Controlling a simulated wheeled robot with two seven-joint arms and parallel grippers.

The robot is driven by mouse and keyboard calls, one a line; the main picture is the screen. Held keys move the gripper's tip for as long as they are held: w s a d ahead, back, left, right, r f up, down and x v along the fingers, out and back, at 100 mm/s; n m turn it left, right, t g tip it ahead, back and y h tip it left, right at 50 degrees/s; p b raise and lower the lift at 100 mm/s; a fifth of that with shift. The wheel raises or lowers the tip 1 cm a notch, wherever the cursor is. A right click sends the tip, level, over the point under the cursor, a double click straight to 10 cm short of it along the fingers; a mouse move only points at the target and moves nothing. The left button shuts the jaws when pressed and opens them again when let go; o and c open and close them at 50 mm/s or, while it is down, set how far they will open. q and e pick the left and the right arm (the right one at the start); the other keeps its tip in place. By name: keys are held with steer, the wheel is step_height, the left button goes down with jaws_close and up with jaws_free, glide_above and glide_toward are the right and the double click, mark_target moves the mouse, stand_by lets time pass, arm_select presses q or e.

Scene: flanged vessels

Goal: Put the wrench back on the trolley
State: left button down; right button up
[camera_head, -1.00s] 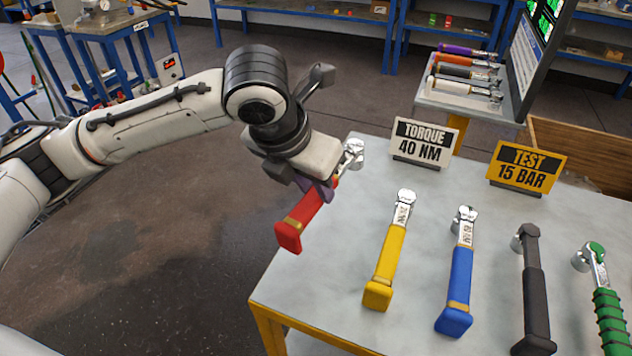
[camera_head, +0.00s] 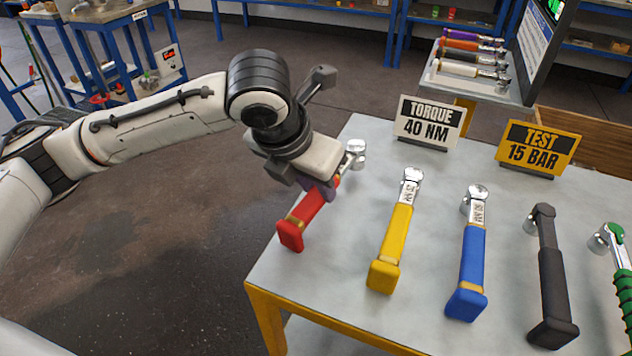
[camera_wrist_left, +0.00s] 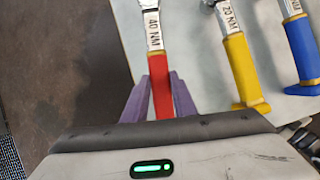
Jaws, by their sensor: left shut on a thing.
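The red-handled wrench (camera_head: 303,220) is in my left gripper (camera_head: 322,186), at the left end of the grey-topped, yellow-framed trolley (camera_head: 330,285). Its silver head (camera_head: 356,150) points to the back right. In the left wrist view, the purple fingers of the left gripper (camera_wrist_left: 160,98) are on both sides of the red handle (camera_wrist_left: 161,86), and the shaft reads 40 NM. The wrench is over the trolley top; I cannot tell whether it touches. My right gripper is not in view.
A yellow wrench (camera_head: 392,245), a blue wrench (camera_head: 467,270), a black wrench (camera_head: 552,290) and a green wrench (camera_head: 620,270) lie to the right. A TORQUE 40 NM sign (camera_head: 428,122) and a TEST 15 BAR sign (camera_head: 538,148) stand behind. Another stand (camera_head: 470,88) holds several wrenches.

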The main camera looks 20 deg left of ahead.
arm_select(q)
steer(key=shift+s+f, duration=0.2)
steer(key=shift+f, duration=1.05)
steer(key=c, duration=0.9)
jaws_free()
steer(key=shift+r, duration=0.15)
steer(key=shift+w+r, duration=0.1)
steer(key=shift+r, duration=0.05)
